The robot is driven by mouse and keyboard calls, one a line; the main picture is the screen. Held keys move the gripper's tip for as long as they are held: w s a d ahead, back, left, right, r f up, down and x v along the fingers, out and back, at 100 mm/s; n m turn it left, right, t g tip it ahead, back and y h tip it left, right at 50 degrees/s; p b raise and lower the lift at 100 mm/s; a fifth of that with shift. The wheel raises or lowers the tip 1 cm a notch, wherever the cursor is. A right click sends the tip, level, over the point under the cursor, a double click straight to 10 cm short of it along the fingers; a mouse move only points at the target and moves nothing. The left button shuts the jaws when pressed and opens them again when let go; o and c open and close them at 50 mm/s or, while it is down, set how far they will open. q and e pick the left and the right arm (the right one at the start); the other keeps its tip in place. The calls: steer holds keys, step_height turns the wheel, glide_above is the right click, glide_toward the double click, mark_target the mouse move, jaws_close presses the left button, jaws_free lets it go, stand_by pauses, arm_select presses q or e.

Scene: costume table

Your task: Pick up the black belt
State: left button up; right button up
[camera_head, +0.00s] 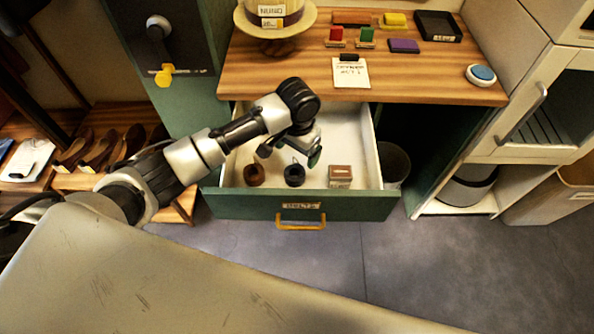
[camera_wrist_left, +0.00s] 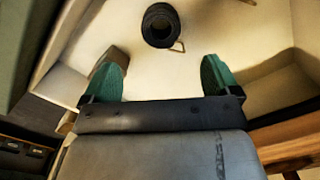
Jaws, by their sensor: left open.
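The black belt (camera_head: 294,175) is a rolled coil standing in the open drawer (camera_head: 230,205), between a brown rolled belt (camera_head: 254,175) and a small box (camera_head: 340,176). In the left wrist view the black belt (camera_wrist_left: 160,26) lies beyond the fingertips, centred between them, with its buckle at its lower right. My left gripper (camera_head: 290,154) is over the drawer, just behind the black belt in the head view. It is open and empty, with green-tipped fingers (camera_wrist_left: 160,78) apart from the belt. My right gripper is not in view.
The drawer's green front carries a yellow handle (camera_head: 301,219) and a label. The wooden tabletop (camera_head: 440,88) overhangs the drawer's back and holds a hat stand, a card and small coloured blocks. A bin (camera_head: 394,164) stands right of the drawer.

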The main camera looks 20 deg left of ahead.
mark_target(295, 172)
arm_select(q)
steer(key=f, duration=0.4)
steer(key=shift+s, duration=0.25)
steer(key=shift+a+f, duration=0.15)
steer(key=shift+f, duration=1.3)
steer(key=shift+a+f, duration=0.1)
steer(key=shift+f, duration=1.3)
steer(key=c, duration=1.1)
steer(key=shift+r, duration=0.1)
